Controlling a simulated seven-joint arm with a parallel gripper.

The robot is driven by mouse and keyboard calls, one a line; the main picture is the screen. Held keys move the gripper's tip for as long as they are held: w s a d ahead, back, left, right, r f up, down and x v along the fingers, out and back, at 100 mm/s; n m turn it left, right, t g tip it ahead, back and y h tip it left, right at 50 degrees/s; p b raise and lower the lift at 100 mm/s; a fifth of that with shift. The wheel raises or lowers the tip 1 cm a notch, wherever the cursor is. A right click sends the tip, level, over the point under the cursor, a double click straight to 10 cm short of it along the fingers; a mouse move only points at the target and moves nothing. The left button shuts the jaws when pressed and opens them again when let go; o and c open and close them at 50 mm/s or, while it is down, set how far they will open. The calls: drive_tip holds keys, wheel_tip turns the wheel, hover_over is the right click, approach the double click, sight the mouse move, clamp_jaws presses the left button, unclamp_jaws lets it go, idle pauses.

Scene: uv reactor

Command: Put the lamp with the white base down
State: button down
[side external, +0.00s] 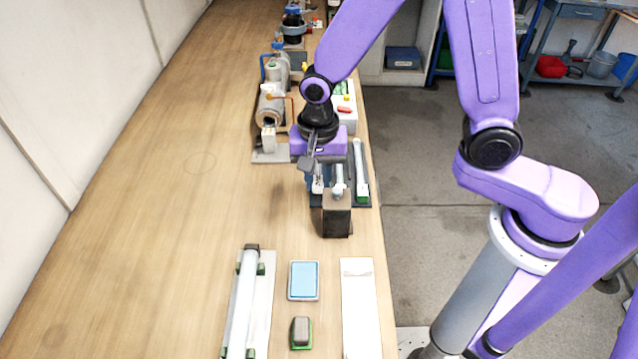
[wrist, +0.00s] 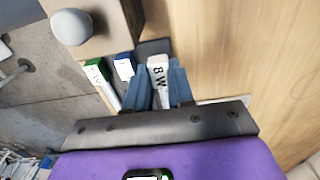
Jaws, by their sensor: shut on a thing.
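My gripper (wrist: 163,88) is shut on the white-based lamp (wrist: 158,72), whose white end marked "8 W" shows between the two blue-grey fingers in the wrist view. A green-ended lamp (wrist: 94,66) and a blue-ended lamp (wrist: 123,67) lie side by side left of the held one. The rack's dark edge (wrist: 152,47) shows beyond them. The lower part of the held lamp is hidden, so I cannot tell whether it touches the rack.
A dark brown block (side external: 337,222) with a pale round knob (wrist: 71,27) stands close to my gripper. A long tube on a plate (side external: 243,300), a blue pad (side external: 303,280), a green-edged block (side external: 301,332) and a white strip (side external: 360,310) lie nearer the camera. The bench's left side is clear.

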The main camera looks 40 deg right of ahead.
drive_tip(key=shift+f, duration=1.25)
drive_tip(key=shift+s+f, duration=0.1)
drive_tip(key=shift+f, duration=0.1)
drive_tip(key=c, duration=1.3)
unclamp_jaws()
drive_tip(key=shift+o, duration=0.2)
wheel_tip(320, 180, up, 12)
drive_tip(key=shift+r, duration=0.25)
drive_tip(key=s+d+n, duration=0.6)
drive_tip(key=s+n, duration=0.3)
drive_tip(key=n, duration=0.1)
drive_tip(key=s+d+n, duration=0.5)
drive_tip(key=s+n, duration=0.5)
drive_tip(key=n, duration=0.1)
drive_tip(key=shift+d+r+n, duration=0.3)
drive_tip(key=shift+d+r, duration=0.05)
